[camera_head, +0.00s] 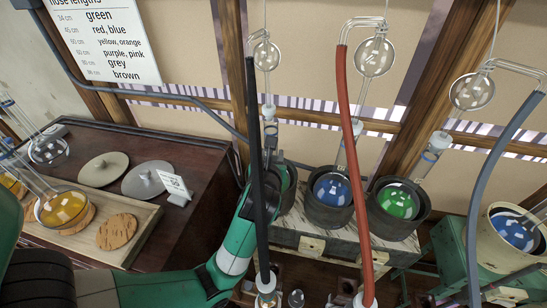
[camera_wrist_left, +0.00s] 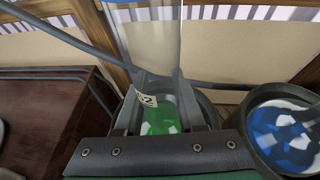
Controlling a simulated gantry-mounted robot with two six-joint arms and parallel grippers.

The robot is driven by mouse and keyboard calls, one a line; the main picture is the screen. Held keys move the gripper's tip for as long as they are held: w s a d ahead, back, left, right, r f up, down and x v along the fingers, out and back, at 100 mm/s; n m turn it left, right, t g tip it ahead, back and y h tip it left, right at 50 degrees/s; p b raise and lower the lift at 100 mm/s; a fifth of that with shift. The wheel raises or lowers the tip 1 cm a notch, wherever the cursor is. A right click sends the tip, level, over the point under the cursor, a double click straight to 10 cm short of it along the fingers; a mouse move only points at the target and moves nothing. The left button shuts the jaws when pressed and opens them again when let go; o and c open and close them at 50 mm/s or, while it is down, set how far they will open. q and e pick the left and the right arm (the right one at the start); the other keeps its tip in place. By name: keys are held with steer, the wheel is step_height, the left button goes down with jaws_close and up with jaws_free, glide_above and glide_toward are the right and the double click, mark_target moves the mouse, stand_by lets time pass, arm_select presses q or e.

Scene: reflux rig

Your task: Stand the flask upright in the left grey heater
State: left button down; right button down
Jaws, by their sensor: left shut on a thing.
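My left gripper (camera_wrist_left: 165,110) is shut on the neck of a clear glass flask with green liquid (camera_wrist_left: 158,122) and a small numbered tag. The flask's bulb shows between the fingers, over or inside the dark rim of the left grey heater (camera_wrist_left: 208,106). I cannot tell whether it rests on the heater's bottom. In the head view my left gripper (camera_head: 272,160) is at the left heater (camera_head: 291,190), largely hidden by my green arm and a black hose. The flask looks close to upright. My right gripper is not in view.
The middle heater (camera_head: 318,214) holds a blue flask and the right heater (camera_head: 393,230) a green one. Black (camera_head: 257,180), red (camera_head: 352,150) and grey (camera_head: 484,160) hoses hang in front. A wooden tray (camera_head: 140,210) with cork rings stands at left.

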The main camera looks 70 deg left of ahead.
arm_select(q)
steer(key=shift+f, duration=0.15)
steer(key=c, duration=0.5)
jaws_free()
steer(key=p+v, duration=0.7)
steer(key=v, duration=0.5)
steer(key=shift+p, duration=0.3)
steer(key=shift+r, duration=0.2)
